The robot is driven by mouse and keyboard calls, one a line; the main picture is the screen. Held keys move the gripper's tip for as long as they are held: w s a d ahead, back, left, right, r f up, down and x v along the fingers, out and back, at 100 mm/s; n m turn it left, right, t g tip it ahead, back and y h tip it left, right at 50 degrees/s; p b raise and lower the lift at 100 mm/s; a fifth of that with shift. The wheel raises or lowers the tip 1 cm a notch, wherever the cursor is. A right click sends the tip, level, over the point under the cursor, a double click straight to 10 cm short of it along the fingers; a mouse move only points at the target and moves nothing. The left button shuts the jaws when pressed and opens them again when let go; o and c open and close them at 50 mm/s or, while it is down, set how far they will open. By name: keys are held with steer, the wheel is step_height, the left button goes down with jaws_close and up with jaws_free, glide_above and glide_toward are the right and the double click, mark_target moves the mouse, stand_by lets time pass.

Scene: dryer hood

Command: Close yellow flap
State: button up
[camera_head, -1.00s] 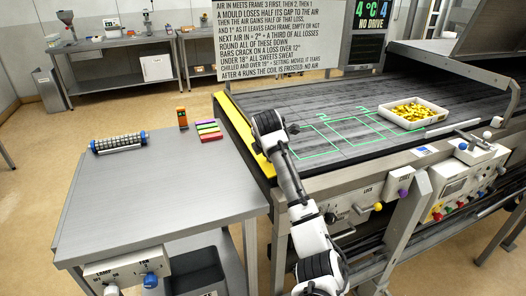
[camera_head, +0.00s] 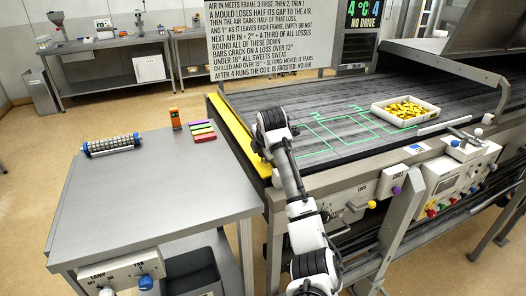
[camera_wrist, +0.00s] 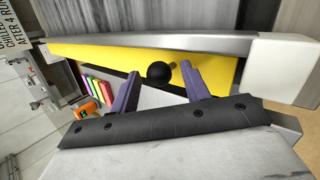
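The yellow flap (camera_head: 231,124) runs along the left end of the dark conveyor bed, beside the steel table. In the wrist view the yellow flap (camera_wrist: 222,58) spans the frame below a grey metal rail. A round black knob (camera_wrist: 159,72) on a short stem shows against it. My gripper (camera_wrist: 160,80) is open, with its two purple fingers apart and the knob between their tips in the picture. I cannot tell whether the fingers touch the knob or flap. In the head view my arm covers part of the flap, and my fingers are hidden.
The steel table (camera_head: 150,195) stands left of the flap, holding a roller (camera_head: 112,146), an orange device (camera_head: 175,119) and coloured bars (camera_head: 202,131). A white tray of yellow pieces (camera_head: 406,111) sits on the conveyor (camera_head: 320,105). A text board (camera_head: 265,40) stands behind.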

steer(key=shift+r, duration=0.15)
steer(key=b+v, duration=0.4)
steer(key=v, duration=0.9)
steer(key=shift+s+r, duration=0.2)
steer(key=shift+r, duration=0.05)
